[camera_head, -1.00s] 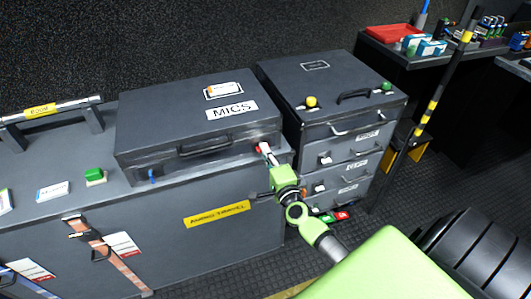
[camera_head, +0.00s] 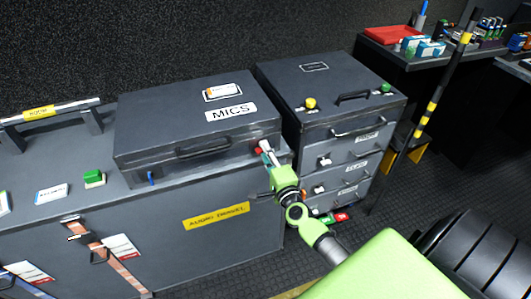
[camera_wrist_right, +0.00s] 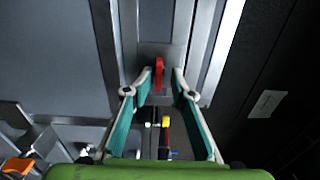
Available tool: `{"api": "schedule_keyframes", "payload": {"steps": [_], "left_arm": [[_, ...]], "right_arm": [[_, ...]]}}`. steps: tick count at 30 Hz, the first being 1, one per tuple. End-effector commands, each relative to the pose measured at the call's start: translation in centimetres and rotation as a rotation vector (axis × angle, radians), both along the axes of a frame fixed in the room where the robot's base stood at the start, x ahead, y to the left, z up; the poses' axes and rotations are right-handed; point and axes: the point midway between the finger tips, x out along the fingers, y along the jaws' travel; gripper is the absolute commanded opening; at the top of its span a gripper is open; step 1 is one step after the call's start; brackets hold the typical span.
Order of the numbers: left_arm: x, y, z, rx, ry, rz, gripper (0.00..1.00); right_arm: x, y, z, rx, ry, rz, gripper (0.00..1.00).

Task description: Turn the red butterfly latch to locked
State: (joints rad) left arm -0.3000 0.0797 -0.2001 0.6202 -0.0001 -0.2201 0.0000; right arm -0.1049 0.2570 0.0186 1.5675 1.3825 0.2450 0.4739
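The red butterfly latch (camera_head: 257,149) is on the front face of the dark grey MICS case (camera_head: 150,128), near its right end. In the right wrist view the red latch (camera_wrist_right: 159,75) shows as a thin upright wing between my fingertips. My right gripper (camera_head: 267,151) is at the latch, partly hiding it in the head view. In the wrist view my right gripper (camera_wrist_right: 163,76) is open, with one teal-padded finger on each side of the wing. My left gripper is not in view.
A blue latch (camera_head: 151,177) is at the case's left end, and a black handle (camera_head: 203,148) between them. The case rests on a long grey trunk (camera_head: 230,240). A drawer unit (camera_head: 340,145) with knobs stands close to its right.

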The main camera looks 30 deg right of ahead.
Motion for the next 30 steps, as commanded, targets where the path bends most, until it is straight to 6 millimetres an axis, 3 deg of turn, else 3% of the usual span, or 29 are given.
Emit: {"api": "schedule_keyframes", "payload": {"steps": [8,21,30], "left_arm": [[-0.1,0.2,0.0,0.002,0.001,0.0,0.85],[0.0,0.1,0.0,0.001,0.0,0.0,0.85],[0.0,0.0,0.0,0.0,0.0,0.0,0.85]], "right_arm": [[-1.2,0.4,-0.2,0.001,0.003,0.001,0.22],[-9.1,2.2,-0.2,0.0,0.003,0.001,0.22],[-11.6,2.8,-0.1,-0.001,0.0,0.0,0.22]]}}
